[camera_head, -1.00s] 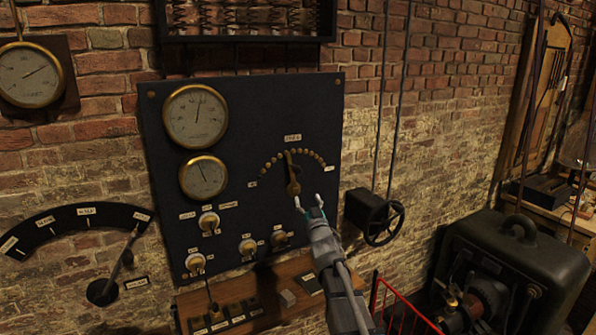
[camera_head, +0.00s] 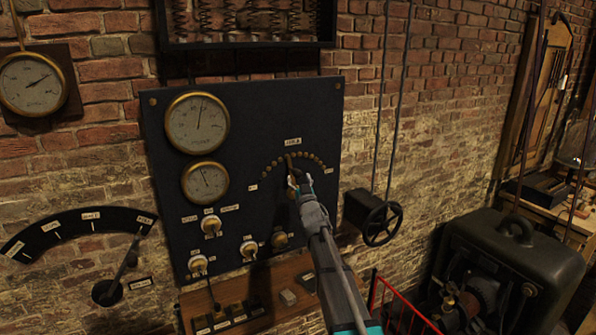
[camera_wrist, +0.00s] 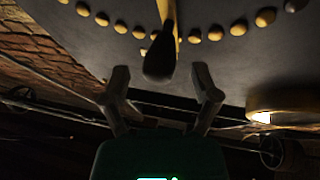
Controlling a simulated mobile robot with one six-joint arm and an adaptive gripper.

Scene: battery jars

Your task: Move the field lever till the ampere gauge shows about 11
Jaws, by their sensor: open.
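The field lever (camera_head: 289,161) is a brass arm on the dark panel, pointing almost straight up near the middle of an arc of brass studs. Its dark handle (camera_wrist: 160,58) shows in the wrist view. My gripper (camera_head: 299,178) is at the lever and hides its lower part in the head view. In the wrist view my gripper (camera_wrist: 162,78) is open, with the handle's end between its fingertips and a gap on both sides. An upper gauge (camera_head: 197,122) and a lower gauge (camera_head: 205,182) are on the panel. I cannot read which shows amperes, nor their values.
Several switch knobs (camera_head: 249,248) sit low on the panel, above a wooden shelf (camera_head: 257,277). A black box with a handwheel (camera_head: 382,223) is just right of the panel. A red rail (camera_head: 405,303) and a dark machine (camera_head: 510,252) stand at the lower right.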

